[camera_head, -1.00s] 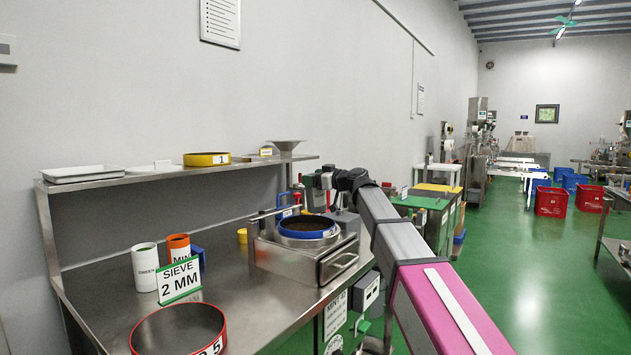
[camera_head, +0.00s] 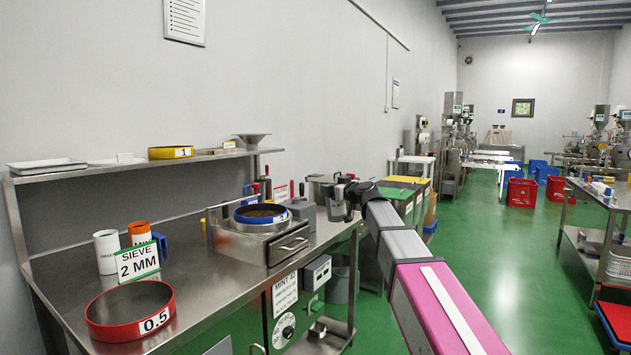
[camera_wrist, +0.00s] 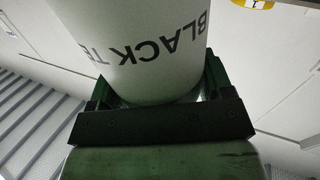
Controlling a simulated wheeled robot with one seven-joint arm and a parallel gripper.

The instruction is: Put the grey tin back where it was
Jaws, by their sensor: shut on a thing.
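The grey tin (camera_wrist: 140,45) fills the upper middle of the wrist view, pale, with dark lettering reading "BLACK TE", the rest cut off. My gripper (camera_wrist: 157,90) is shut on it, with dark green fingers on either side of its body. In the head view my gripper (camera_head: 345,190) is at the far right end of the steel bench (camera_head: 215,300), right of the sieve box. There the tin is hard to tell from the grey vessels behind it.
A steel box (camera_head: 262,248) with a blue-rimmed sieve (camera_head: 261,220) stands left of my gripper. A red sieve (camera_head: 130,322), a "SIEVE 2 MM" sign (camera_head: 137,264) and a white tin (camera_head: 107,251) are nearer. The upper shelf (camera_head: 140,165) has free room.

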